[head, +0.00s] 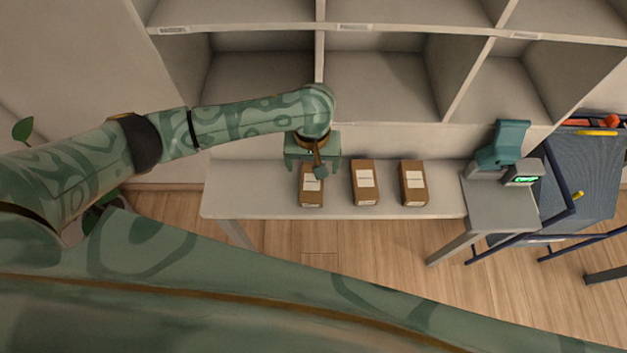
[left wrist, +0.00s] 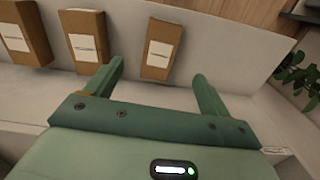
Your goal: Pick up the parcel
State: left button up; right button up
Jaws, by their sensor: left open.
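Three brown cardboard parcels with white labels stand in a row on a pale table (head: 250,203): a left one (head: 312,190), a middle one (head: 365,183) and a right one (head: 413,182). My left gripper (head: 312,167) is open and empty over the left parcel, hiding its far end. In the left wrist view the row is reversed. There the left parcel (left wrist: 161,48) shows beyond the open fingers (left wrist: 159,73), between their tips, without clear contact. The middle parcel (left wrist: 88,40) and right parcel (left wrist: 22,32) are further left. My right gripper is out of view.
A pale shelf unit (head: 320,62) with empty compartments stands behind the table. A teal device (head: 503,145) and a small green-lit display (head: 523,179) sit at the right end. A blue cart (head: 590,170) stands beyond. A plant (left wrist: 300,78) is beside the table.

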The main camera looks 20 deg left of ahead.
pick_arm(q)
jog(key=b, duration=0.2)
send_over(311, 188)
jog(key=f, duration=0.6)
jog(key=shift+w+d+f, duration=0.15)
jog(key=shift+w+f, duration=0.05)
jog(key=shift+f, duration=0.05)
notch_tip(311, 188, down, 5)
jog(key=b, duration=0.3)
jog(key=shift+s+f+b, duration=0.15)
jog(key=shift+b, duration=0.15)
jog(key=shift+c, duration=0.3)
jog(key=c, duration=1)
